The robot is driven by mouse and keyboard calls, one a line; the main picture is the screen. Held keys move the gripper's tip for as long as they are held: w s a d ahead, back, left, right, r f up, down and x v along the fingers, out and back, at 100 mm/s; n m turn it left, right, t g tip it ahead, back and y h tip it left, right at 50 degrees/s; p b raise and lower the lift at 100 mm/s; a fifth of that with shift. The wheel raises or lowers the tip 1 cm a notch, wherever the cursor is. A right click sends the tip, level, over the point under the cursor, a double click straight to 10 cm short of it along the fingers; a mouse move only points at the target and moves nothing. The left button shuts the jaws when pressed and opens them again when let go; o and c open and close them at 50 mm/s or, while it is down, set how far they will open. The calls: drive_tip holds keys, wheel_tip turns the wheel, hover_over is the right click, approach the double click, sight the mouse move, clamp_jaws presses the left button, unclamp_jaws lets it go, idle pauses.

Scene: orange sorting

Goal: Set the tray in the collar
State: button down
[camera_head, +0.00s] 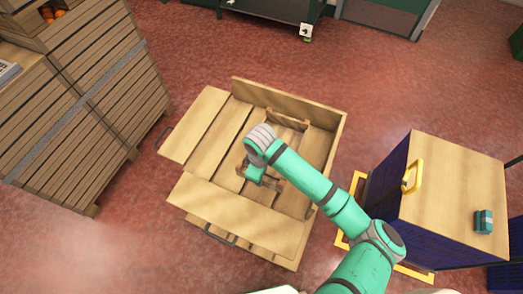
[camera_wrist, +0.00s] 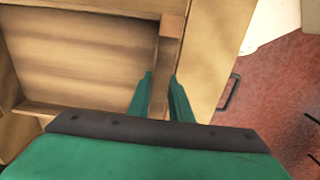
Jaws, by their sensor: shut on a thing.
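The wooden collar (camera_head: 291,100) stands on the floor in the middle of the head view, with pale board walls. A slatted wooden tray with raised wooden bars (camera_head: 288,119) shows within its outline. My gripper (camera_head: 256,174) is over the near part of the tray. In the wrist view my gripper (camera_wrist: 162,77) is shut on a narrow wooden bar of the tray (camera_wrist: 168,45), beside a wide pale board (camera_wrist: 207,45). My arm hides part of the tray and the collar's right side. I cannot tell whether the tray rests on anything below.
A dark blue cabinet with a wooden top (camera_head: 450,180) stands at the right, bearing a yellow handle (camera_head: 412,177) and a small teal object (camera_head: 483,221). Red floor (camera_head: 190,50) is clear behind.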

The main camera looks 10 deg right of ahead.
sight(244, 169)
drive_tip(key=shift+w+a, duration=0.1)
drive_tip(key=shift+w, duration=0.15)
drive_tip(key=w+a+f, duration=0.1)
drive_tip(key=w, duration=0.1)
drive_tip(key=w+a+f, duration=0.1)
drive_tip(key=w+a, duration=0.1)
drive_tip(key=w+a+f, duration=0.1)
drive_tip(key=f, duration=0.1)
drive_tip(key=shift+w+a, duration=0.35)
drive_tip(key=shift+w, duration=0.05)
drive_tip(key=w+a+f, duration=0.2)
drive_tip(key=f, duration=0.1)
drive_tip(key=w+a+f, duration=0.1)
drive_tip(key=shift+w+f, duration=0.15)
drive_tip(key=shift+f, duration=0.2)
drive_tip(key=shift+w+a+f, duration=0.25)
drive_tip(key=shift+w+f, duration=0.25)
drive_tip(key=shift+f, duration=0.1)
drive_tip(key=shift+a+f, duration=0.15)
drive_tip(key=shift+f, duration=1.4)
drive_tip(key=shift+d+f, duration=0.1)
drive_tip(key=shift+d, duration=0.25)
drive_tip(key=c, duration=1.6)
unclamp_jaws()
drive_tip(key=shift+s+a, duration=0.1)
drive_tip(key=shift+a, duration=0.1)
